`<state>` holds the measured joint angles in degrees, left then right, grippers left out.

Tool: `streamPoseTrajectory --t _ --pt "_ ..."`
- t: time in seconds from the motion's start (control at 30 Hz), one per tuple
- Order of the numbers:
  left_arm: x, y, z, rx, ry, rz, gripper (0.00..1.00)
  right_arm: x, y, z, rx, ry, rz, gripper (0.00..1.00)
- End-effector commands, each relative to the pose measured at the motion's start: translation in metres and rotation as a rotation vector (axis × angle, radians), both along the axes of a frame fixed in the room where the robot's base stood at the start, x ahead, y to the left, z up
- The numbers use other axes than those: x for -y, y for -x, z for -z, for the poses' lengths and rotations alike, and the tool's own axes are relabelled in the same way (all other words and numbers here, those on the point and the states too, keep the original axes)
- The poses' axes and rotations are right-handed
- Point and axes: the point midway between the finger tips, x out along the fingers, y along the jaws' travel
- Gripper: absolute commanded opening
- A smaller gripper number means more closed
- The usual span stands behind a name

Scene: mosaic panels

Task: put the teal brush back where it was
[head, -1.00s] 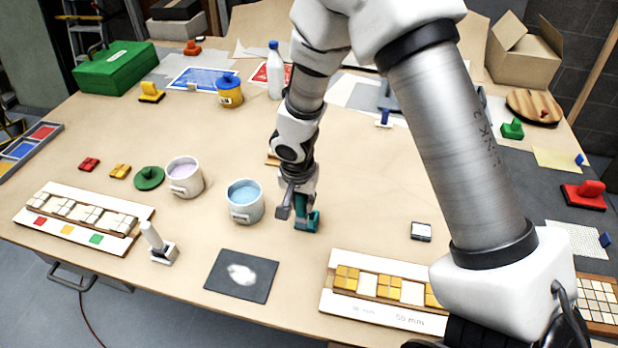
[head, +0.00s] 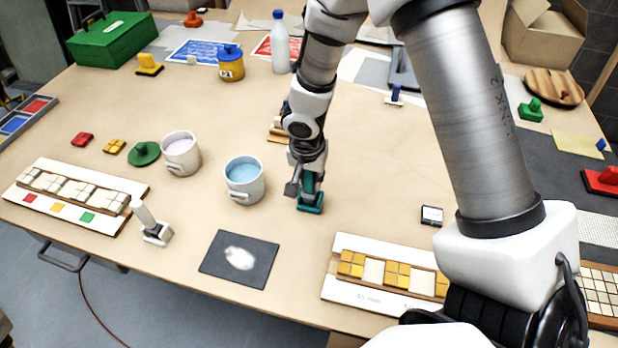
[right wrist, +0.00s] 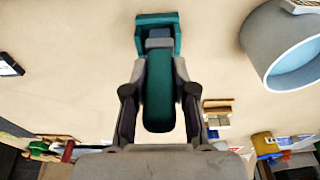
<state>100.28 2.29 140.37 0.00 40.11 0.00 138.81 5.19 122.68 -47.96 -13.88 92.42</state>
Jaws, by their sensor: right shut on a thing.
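The teal brush (head: 311,207) is in my right gripper (head: 306,180), right of the mug of blue liquid (head: 244,182). In the right wrist view, the two fingers of my right gripper (right wrist: 158,62) are shut on the brush's handle, and the brush (right wrist: 158,103) points its wide teal end away from the wrist. I cannot tell whether that end touches the table or hangs just above it. My left gripper is not in view.
A dark square with a white patch (head: 240,258) lies in front. A white-handled tool (head: 152,225) stands left of it. A panel with yellow tiles (head: 385,275) is at front right. A wooden piece (head: 279,131) is behind my gripper.

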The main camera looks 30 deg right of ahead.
Motion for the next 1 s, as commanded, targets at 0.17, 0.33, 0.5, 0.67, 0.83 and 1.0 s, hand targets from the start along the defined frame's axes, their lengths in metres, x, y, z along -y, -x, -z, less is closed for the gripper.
streamPoseTrajectory --t 0.17,0.33,0.5,0.67,0.83,1.0 --pt "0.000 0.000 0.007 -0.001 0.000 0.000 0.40 0.000 0.000 0.006 0.000 0.000 0.000 0.00" --pt "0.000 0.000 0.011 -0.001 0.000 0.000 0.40 0.000 0.000 0.008 -0.001 0.001 -0.002 0.29" --pt "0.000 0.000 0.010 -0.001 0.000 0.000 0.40 0.000 0.000 0.007 -0.001 0.001 -0.001 0.51" --pt "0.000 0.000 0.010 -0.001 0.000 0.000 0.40 0.000 0.000 0.007 0.000 0.000 -0.001 0.51" --pt "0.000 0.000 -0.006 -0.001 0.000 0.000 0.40 0.000 0.000 -0.006 0.000 0.000 0.000 0.51" --pt "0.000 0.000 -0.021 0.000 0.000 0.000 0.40 -0.004 0.003 -0.044 0.003 0.001 0.000 0.51"
